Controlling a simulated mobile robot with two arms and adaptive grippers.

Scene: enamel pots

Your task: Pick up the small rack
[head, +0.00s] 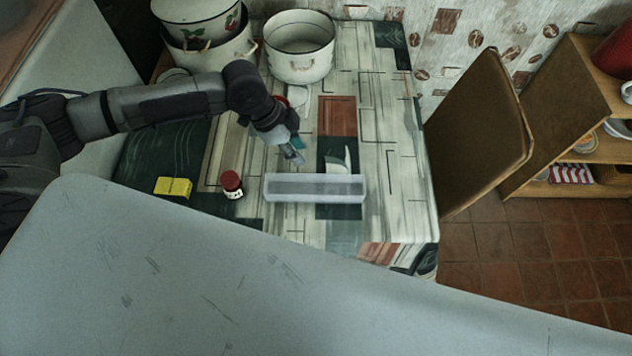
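A long, low, whitish translucent rack (314,196) lies on the patterned tabletop, its long side running left to right. It looks like the small rack. My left gripper (295,157) points down just behind the rack's left half and seems apart from it. Its fingertips are small and dark, so I cannot tell whether they are open or shut. My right gripper is not in view.
A red-lidded jar (232,185) and a yellow block (173,187) stand left of the rack. A small white item (339,165) is behind it. Enamel pots (300,62) stand at the back. A brown chair (474,135) is beside the table's right edge.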

